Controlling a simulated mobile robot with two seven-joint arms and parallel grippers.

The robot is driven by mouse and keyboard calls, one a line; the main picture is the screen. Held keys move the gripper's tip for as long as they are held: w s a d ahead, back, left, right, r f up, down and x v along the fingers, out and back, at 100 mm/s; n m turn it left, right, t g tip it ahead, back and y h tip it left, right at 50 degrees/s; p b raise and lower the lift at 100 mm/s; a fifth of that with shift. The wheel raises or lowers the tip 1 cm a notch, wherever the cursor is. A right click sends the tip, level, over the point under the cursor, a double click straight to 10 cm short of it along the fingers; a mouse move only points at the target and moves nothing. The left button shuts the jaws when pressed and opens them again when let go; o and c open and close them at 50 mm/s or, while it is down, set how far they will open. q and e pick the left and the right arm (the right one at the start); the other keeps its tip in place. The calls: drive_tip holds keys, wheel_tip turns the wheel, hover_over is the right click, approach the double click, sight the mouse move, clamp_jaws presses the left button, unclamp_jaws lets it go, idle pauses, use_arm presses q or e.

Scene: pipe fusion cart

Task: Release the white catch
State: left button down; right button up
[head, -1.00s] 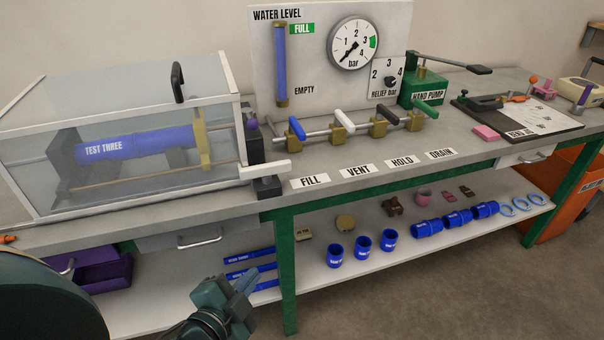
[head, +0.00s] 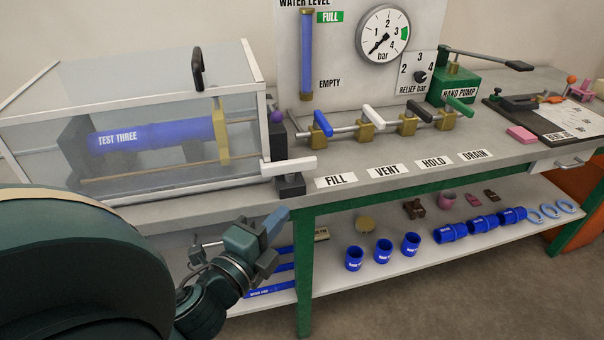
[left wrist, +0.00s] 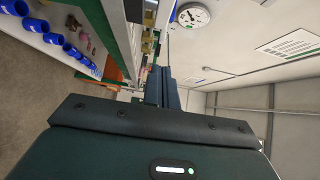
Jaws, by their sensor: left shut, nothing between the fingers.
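The white catch (head: 289,167) is a flat white lever on a dark block at the front right corner of the clear test box (head: 150,120). It lies roughly level and points to the right. My left gripper (head: 274,224) is shut and empty. It is in front of the bench edge, below and slightly left of the catch, and apart from it. In the left wrist view the fingers (left wrist: 165,90) are together; I cannot make out the catch there. My right gripper is not in view.
The box holds a blue pipe (head: 150,138) and has a black handle (head: 198,68) on its lid. A row of valve levers (head: 322,124) stands right of the catch. The green bench leg (head: 304,270) is close to my left gripper. The lower shelf carries blue fittings (head: 383,250).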

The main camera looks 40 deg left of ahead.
use_arm(q)
drive_tip(key=p, duration=0.2)
approach(312, 163)
drive_tip(key=w+d, duration=0.2)
drive_tip(key=w+a, duration=0.2)
drive_tip(key=w, duration=0.1)
drive_tip(key=shift+p, duration=0.35)
drive_tip(key=shift+w+a, duration=0.3)
drive_tip(key=shift+a, duration=0.1)
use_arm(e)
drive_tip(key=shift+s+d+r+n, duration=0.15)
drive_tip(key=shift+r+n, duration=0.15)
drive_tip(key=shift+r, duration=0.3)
use_arm(q)
drive_tip(key=shift+d, duration=0.1)
